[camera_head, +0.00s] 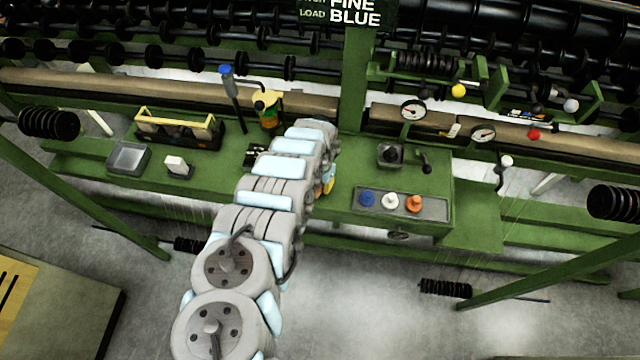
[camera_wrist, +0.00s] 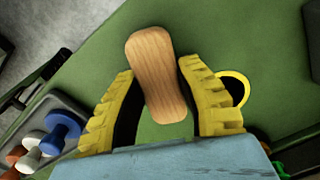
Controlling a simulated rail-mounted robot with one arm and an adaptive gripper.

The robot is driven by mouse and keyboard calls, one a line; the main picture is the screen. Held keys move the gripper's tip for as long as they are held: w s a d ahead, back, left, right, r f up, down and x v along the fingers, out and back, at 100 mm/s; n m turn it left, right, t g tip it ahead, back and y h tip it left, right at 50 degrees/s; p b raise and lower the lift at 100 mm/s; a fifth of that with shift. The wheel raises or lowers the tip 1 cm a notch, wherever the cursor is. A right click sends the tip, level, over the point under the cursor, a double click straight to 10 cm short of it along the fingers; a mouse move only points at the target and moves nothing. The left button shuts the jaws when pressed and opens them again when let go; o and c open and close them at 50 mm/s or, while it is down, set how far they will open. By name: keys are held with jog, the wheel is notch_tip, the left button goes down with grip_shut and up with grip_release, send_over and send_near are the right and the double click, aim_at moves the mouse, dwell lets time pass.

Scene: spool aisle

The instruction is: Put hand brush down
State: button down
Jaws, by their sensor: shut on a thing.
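The hand brush (camera_wrist: 156,95) shows in the wrist view as a rounded, light wooden block. It lies between the two ribbed yellow fingers of my gripper (camera_wrist: 157,70), which is shut on it. Green bench surface shows behind it; whether the brush touches the bench I cannot tell. Its bristles are not visible. In the head view my gripper (camera_head: 328,182) is over the green bench (camera_head: 335,208), mostly hidden by my arm, with only a little yellow and orange showing.
A tray (camera_head: 436,208) with blue, white and orange spools lies right of my gripper. A small vise-like device (camera_head: 390,154) stands behind it. Left are a yellow-handled caddy (camera_head: 178,130), a grey tray (camera_head: 127,158) and a white block (camera_head: 177,165). A green post (camera_head: 354,90) rises behind.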

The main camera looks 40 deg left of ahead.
aim_at(320, 184)
jog(key=shift+f, duration=0.15)
jog(key=c, duration=0.8)
grip_release()
notch_tip(320, 184, up, 12)
jog(key=shift+r+p, duration=0.2)
jog(key=shift+p, duration=0.1)
dwell(0.8)
